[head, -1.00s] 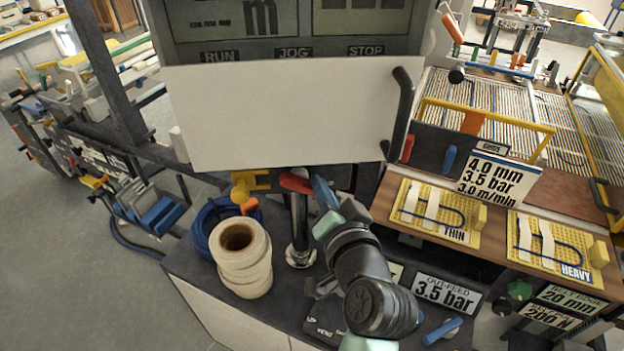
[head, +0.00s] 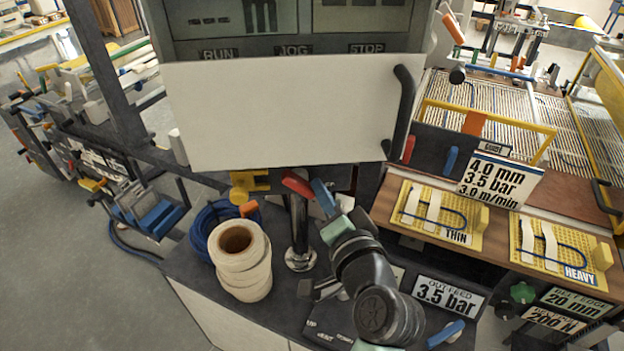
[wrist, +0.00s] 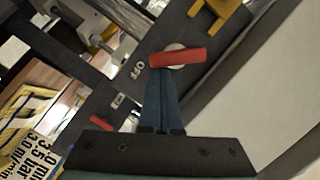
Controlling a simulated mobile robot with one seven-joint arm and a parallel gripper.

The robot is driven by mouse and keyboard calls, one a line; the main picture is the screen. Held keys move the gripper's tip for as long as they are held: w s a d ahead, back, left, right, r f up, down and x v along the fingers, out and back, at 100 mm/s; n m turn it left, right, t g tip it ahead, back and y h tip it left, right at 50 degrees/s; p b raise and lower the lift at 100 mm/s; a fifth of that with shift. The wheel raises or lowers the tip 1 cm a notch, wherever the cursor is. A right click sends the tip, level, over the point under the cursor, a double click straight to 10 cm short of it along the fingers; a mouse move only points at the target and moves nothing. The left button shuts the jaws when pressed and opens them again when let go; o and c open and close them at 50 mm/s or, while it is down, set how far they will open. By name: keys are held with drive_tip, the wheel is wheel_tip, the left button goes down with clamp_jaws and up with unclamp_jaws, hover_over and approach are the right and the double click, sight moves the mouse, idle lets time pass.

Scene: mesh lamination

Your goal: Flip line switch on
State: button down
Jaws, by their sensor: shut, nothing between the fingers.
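A red switch handle (wrist: 178,58) on a pale round hub sits on a dark panel in the wrist view, lying nearly level across the picture. In the head view the red handle (head: 297,183) shows just below the white panel. My gripper (head: 321,194) has blue fingers, shut and empty, just right of the handle. In the wrist view my gripper's fingertips (wrist: 162,70) reach the handle's lower edge near its left end. I cannot tell whether they touch. Whether the switch is on or off is unclear.
A white panel (head: 285,112) with a black handle hangs above my gripper. A yellow bracket (head: 247,186) is left of the red handle. Stacked cream rolls (head: 240,260) stand at lower left. Another red lever (wrist: 101,121) and a white settings card (head: 498,180) lie to one side.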

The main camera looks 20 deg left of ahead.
drive_tip(key=shift+s+a+f+m+t+y+b, duration=0.1)
drive_tip(key=shift+f+m+y+b, duration=0.2)
drive_tip(key=shift+m, duration=0.55)
drive_tip(key=shift+w+a+f+m+t+y+b, duration=0.15)
drive_tip(key=shift+f+m+b, duration=0.2)
drive_tip(key=shift+m, duration=0.45)
drive_tip(key=shift+s+f+m+t+y+b, duration=0.15)
drive_tip(key=shift+f+m+y+b, duration=0.15)
drive_tip(key=shift+m, duration=0.55)
idle(1.1)
idle(1.5)
idle(0.9)
